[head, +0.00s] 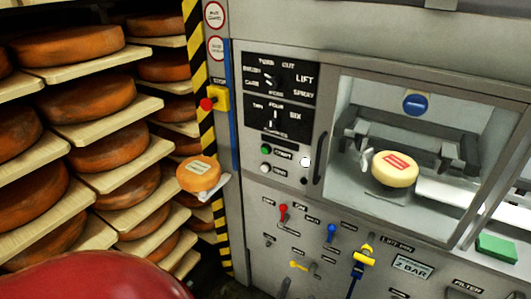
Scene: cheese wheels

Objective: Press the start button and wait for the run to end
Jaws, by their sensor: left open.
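The green start button (266,149) is on the machine's grey front, left of the window, with a small label beside it. A white button (265,167) is just below it. A pale yellow cheese wheel (394,174) with a red label sits behind the machine window, below and left of a blue disc (415,103). My right gripper is not in view.
Shelves of orange cheese wheels (75,104) fill the left. A red stop button (207,104) on a yellow box, selector dials (268,79) and coloured valve handles (331,232) surround the start button.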

